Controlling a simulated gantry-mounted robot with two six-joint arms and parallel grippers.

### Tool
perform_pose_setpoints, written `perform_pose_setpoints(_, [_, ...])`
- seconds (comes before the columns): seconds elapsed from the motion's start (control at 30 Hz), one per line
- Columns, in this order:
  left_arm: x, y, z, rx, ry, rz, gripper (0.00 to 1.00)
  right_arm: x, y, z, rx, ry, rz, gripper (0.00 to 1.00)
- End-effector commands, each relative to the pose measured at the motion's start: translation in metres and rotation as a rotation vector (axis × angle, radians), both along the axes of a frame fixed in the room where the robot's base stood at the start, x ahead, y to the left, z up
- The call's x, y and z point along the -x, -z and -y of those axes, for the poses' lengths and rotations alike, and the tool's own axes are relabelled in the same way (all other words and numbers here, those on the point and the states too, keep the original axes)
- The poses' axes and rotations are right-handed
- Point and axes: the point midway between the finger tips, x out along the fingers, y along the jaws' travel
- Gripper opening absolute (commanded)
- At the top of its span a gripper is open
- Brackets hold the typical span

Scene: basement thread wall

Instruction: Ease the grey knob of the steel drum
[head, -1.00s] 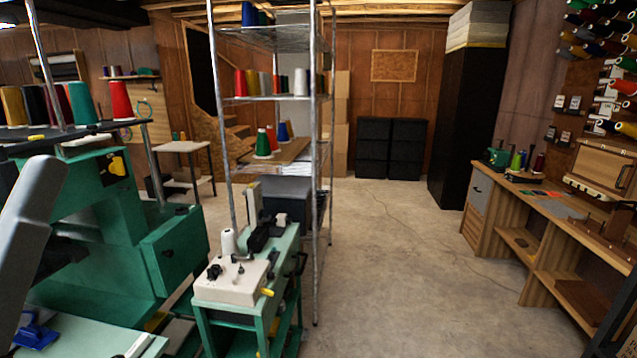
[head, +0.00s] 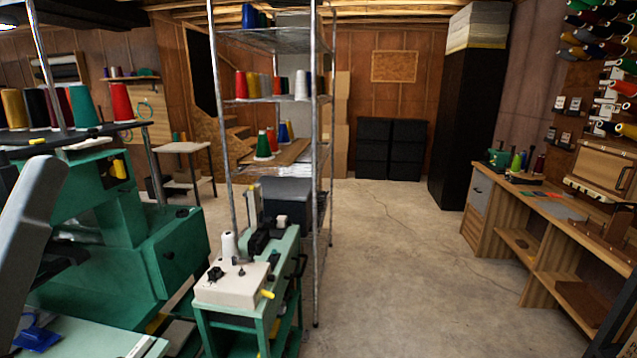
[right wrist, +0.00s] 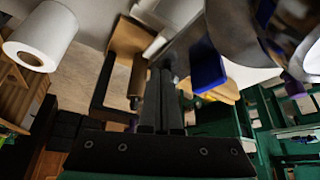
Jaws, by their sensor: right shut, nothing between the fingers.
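My right gripper (right wrist: 162,75) shows in the right wrist view with its two dark fingers pressed together and nothing between them. A curved, shiny steel surface (right wrist: 215,22) lies above and right of the fingertips, apart from them. I cannot tell whether it is the steel drum. A blue part (right wrist: 207,65) stands against it, close to the right of the fingers. I cannot make out a grey knob in either view. My left gripper is not in view; only a grey piece of my arm shows at the left of the head view.
Green machines (head: 175,250) fill the left of the head view, with a small cream-topped machine (head: 232,285) beside a metal shelf rack (head: 270,100). A wooden workbench (head: 545,215) stands at the right. The concrete floor between is clear. A white roll (right wrist: 40,38) shows in the right wrist view.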

Motion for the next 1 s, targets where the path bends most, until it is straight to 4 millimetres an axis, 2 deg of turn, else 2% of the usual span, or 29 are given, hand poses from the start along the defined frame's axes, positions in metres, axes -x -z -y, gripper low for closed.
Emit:
perform_pose_setpoints(0.03, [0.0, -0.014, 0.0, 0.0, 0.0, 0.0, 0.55, 0.0, -0.014, 0.0, 0.001, 0.0, 0.0, 0.0])
perform_pose_setpoints(0.3, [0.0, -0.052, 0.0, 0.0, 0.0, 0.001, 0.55, 0.0, -0.052, 0.0, 0.0, 0.0, -0.001, 0.0])
perform_pose_setpoints(0.7, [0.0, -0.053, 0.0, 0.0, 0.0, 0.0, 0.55, 0.002, -0.053, -0.002, -0.013, 0.006, -0.01, 0.0])
perform_pose_setpoints(0.8, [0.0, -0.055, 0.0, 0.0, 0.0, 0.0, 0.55, -0.002, -0.066, 0.003, 0.002, 0.011, 0.004, 0.0])
perform_pose_setpoints(1.0, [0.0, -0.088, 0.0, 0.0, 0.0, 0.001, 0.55, 0.002, -0.081, -0.005, 0.018, 0.009, 0.017, 0.0])
